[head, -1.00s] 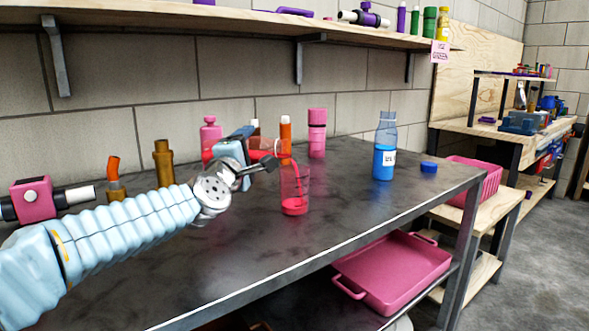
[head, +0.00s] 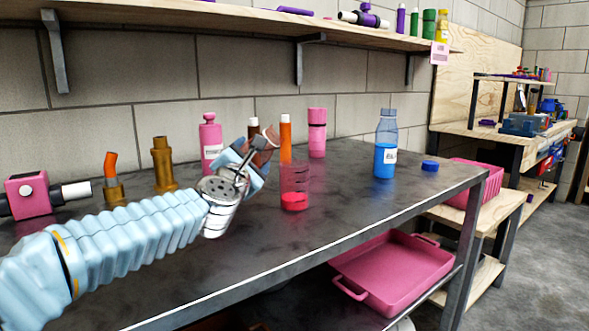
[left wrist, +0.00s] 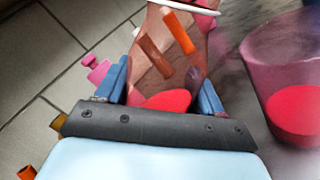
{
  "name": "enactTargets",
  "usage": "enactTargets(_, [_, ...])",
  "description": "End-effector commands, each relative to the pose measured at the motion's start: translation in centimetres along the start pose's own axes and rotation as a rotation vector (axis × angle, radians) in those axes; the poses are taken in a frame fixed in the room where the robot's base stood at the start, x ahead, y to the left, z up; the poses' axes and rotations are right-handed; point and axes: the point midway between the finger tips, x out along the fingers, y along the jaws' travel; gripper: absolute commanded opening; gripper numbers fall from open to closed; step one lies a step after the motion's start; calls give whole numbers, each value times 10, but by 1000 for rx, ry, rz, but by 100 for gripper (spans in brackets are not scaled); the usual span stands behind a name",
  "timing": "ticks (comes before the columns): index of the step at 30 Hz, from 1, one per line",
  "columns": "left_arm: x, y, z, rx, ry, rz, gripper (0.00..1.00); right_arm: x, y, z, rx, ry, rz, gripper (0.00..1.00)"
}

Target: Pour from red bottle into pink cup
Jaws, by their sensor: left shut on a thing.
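My left gripper (head: 250,160) is shut on the red bottle (head: 266,143), a see-through reddish-brown bottle. The bottle is tilted, with its upper end leaning up to the right, left of the cup and apart from it. In the left wrist view the bottle (left wrist: 150,60) sits between the blue fingers, with some red liquid low inside. The pink cup (head: 294,178), clear and pinkish, stands upright on the table with red liquid in its bottom. In the left wrist view the cup (left wrist: 285,70) is at the right edge. My right gripper is out of view.
On the dark table (head: 330,235), a blue-liquid bottle (head: 385,155) and a blue cap (head: 430,165) stand right. Pink (head: 317,135) and orange (head: 285,138) containers stand behind the cup. A pink bottle (head: 210,140) and brown fitting (head: 162,165) are left. The table front is clear.

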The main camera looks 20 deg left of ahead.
Motion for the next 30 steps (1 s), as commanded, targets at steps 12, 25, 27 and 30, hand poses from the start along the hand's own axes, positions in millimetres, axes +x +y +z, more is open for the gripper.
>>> enactTargets(12, [2, 14, 6, -652, 99, 4, 25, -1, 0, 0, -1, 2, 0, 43])
enactTargets(25, [4, 32, 20, -825, 126, 4, 25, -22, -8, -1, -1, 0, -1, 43])
enactTargets(27, [5, 39, 27, -824, 126, 4, 25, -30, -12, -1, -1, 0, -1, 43])
enactTargets(30, [7, 48, 34, -823, 126, 3, 25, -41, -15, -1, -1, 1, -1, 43])
